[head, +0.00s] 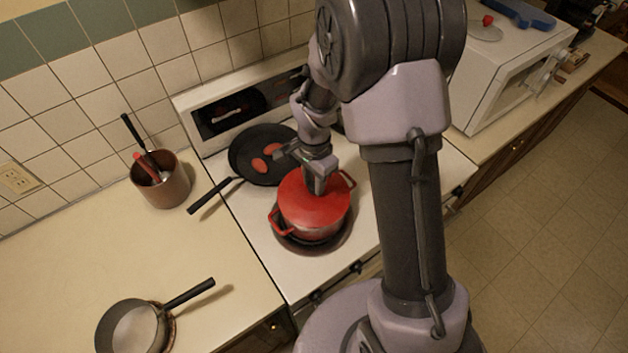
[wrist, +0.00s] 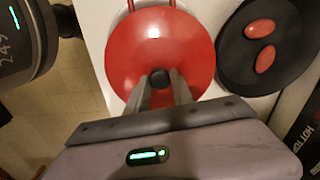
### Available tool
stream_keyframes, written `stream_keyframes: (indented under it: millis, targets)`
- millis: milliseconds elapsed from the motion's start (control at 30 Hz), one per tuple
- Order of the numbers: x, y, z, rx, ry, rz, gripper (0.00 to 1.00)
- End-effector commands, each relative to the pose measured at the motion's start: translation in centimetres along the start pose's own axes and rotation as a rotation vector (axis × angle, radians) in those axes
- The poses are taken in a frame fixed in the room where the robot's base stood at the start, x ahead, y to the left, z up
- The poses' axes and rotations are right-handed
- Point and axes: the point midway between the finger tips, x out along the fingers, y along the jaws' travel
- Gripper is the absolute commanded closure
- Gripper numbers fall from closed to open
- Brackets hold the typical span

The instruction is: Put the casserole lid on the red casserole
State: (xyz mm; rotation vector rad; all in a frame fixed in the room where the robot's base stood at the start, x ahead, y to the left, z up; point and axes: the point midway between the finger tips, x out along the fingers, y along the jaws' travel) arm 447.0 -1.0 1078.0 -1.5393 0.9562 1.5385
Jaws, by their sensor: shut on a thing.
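The red casserole (head: 312,222) stands on the front part of the white stove, with a red handle at each side. The red casserole lid (head: 300,200) lies over its top; I cannot tell whether it is fully seated. In the wrist view the lid (wrist: 130,55) is a red disc with a dark knob at its centre. My gripper (head: 318,188) is above the lid and points down. In the wrist view my gripper (wrist: 160,80) has its two fingers on either side of the dark knob, shut on it. The pot's inside is hidden.
A black pan (head: 255,172) with two red pieces sits behind the casserole, its handle (head: 212,196) reaching left. A brown pot (head: 160,182) with utensils stands on the left counter. A small pan (head: 135,325) is at the front left. A white microwave (head: 500,70) stands at right.

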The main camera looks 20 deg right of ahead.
Motion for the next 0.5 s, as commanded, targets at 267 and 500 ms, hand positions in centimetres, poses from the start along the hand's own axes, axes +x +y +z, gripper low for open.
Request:
stream_keyframes:
  millis: [267, 500]
  targets:
    - [0.41, 0.02, 0.01, 0.0, 0.0, 0.0, 1.0]
    - [0.44, 0.07, 0.03, 0.0, -0.001, 0.001, 0.53]
